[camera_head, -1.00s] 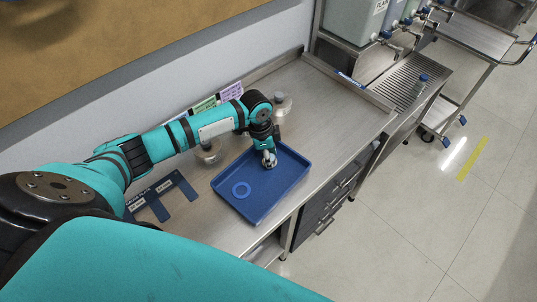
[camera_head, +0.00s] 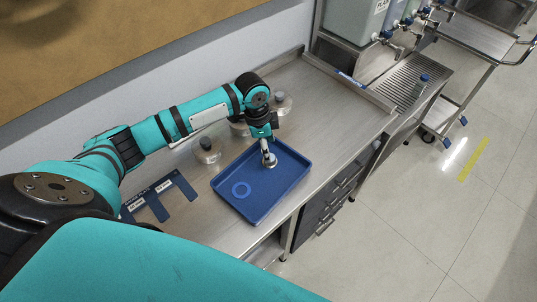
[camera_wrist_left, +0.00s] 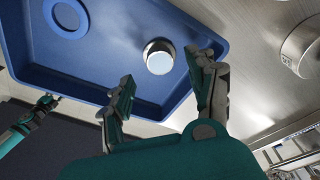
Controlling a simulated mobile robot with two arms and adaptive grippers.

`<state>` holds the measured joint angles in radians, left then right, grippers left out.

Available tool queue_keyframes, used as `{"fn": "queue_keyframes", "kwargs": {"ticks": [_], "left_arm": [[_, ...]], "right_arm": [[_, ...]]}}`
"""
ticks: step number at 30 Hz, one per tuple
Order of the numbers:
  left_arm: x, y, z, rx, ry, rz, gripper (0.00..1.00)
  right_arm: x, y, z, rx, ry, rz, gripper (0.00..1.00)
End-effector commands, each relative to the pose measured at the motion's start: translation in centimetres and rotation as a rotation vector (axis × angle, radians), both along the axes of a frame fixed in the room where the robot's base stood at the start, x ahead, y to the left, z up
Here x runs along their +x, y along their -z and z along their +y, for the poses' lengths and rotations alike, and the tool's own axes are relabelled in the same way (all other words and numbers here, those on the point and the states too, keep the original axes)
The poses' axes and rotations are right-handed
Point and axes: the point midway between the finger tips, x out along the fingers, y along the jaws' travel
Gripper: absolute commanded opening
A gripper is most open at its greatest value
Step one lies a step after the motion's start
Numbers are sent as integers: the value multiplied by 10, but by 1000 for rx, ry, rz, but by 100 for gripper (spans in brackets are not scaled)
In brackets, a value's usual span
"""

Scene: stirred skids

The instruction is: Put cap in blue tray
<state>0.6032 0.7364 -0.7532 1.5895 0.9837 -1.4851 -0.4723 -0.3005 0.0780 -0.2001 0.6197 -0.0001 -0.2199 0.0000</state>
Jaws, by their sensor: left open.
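The cap (camera_head: 270,161), a small silver round piece, is in the blue tray (camera_head: 262,208) towards its back right part. In the left wrist view the cap (camera_wrist_left: 159,56) shows a pale round top inside the tray (camera_wrist_left: 110,82), near a wall. My left gripper (camera_head: 267,139) is just above the cap. In the left wrist view the gripper's fingers (camera_wrist_left: 162,98) are spread apart and empty, with the cap beyond their tips. A small teal arm, seemingly my right one, ends in a dark tip (camera_wrist_left: 45,102) at the left wrist view's lower left.
A blue ring (camera_head: 241,190) lies in the tray's left part. Several clear round vessels with grey tops, one at left (camera_head: 207,150), stand behind the tray. A dark blue slotted holder (camera_head: 160,196) lies to the left. The metal counter (camera_head: 335,110) is clear to the right.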

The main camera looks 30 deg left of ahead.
Motion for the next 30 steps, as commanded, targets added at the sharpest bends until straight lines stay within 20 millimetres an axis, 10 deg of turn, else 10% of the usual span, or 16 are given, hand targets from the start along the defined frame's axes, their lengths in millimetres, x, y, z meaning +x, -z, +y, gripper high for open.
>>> {"fn": "queue_keyframes", "kwargs": {"ticks": [12,30], "left_arm": [[-5,-68,8,-1,1,-1,58],[-6,-72,9,-1,0,1,58]], "right_arm": [[0,11,0,0,0,0,74],[0,11,-2,-3,-1,-1,74]]}}
